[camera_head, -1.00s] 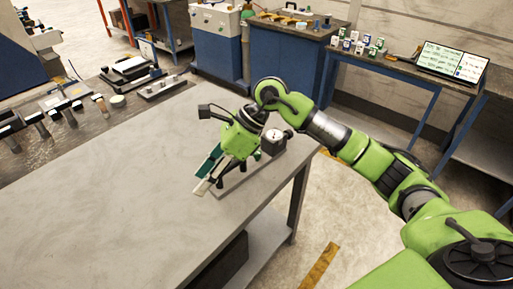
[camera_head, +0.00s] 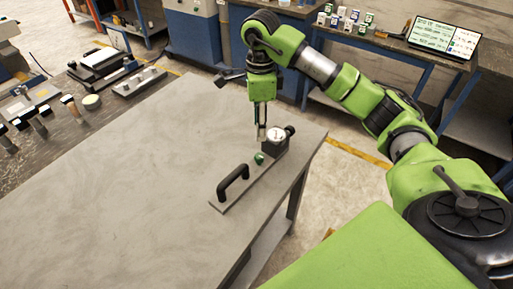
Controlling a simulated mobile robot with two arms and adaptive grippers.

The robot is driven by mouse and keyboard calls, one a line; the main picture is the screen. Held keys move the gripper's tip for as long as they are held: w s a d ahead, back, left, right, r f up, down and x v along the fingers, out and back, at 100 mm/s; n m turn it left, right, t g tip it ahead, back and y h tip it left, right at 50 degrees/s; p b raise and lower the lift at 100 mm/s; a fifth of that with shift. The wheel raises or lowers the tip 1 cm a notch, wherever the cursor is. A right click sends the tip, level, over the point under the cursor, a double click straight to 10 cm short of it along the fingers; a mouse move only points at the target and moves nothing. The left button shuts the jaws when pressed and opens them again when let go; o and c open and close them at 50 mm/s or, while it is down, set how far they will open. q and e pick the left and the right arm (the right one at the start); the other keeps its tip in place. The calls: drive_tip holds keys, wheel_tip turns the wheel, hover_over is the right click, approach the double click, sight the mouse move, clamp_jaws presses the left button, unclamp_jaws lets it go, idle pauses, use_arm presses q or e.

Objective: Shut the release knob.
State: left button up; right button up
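A grey flat-based device (camera_head: 232,202) lies near the right edge of the table. It carries a black arched handle (camera_head: 233,182) at its near end, a small green knob (camera_head: 259,158) in the middle and a round white-faced dial (camera_head: 276,133) at the far end. A black knob (camera_head: 290,130) sticks out beside the dial. I cannot tell for sure which knob is the release knob. My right gripper (camera_head: 260,138) points down just behind and left of the dial, its fingers close together in this view. Whether it touches the device is unclear. My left gripper is out of view.
The grey table (camera_head: 120,180) is bare to the left of the device. A darker bench (camera_head: 60,130) with tools stands at the far left. A screen (camera_head: 443,37) and small boxes (camera_head: 345,18) stand on a table behind.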

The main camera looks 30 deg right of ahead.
drive_tip(key=p, duration=0.1)
hover_over(259, 155)
drive_tip(key=f, duration=0.5)
drive_tip(key=shift+s+f, duration=0.25)
drive_tip(key=shift+f, duration=0.1)
wheel_tip(259, 155, down, 6)
drive_tip(key=shift+w+r+p, duration=0.1)
drive_tip(key=shift+r+p, duration=0.1)
drive_tip(key=shift+p, duration=0.55)
drive_tip(key=shift+w+f, duration=0.1)
drive_tip(key=shift+f, duration=0.1)
drive_tip(key=shift+c, duration=0.7)
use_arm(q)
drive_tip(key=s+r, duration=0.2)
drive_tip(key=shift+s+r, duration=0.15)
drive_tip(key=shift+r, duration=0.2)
use_arm(e)
clamp_jaws()
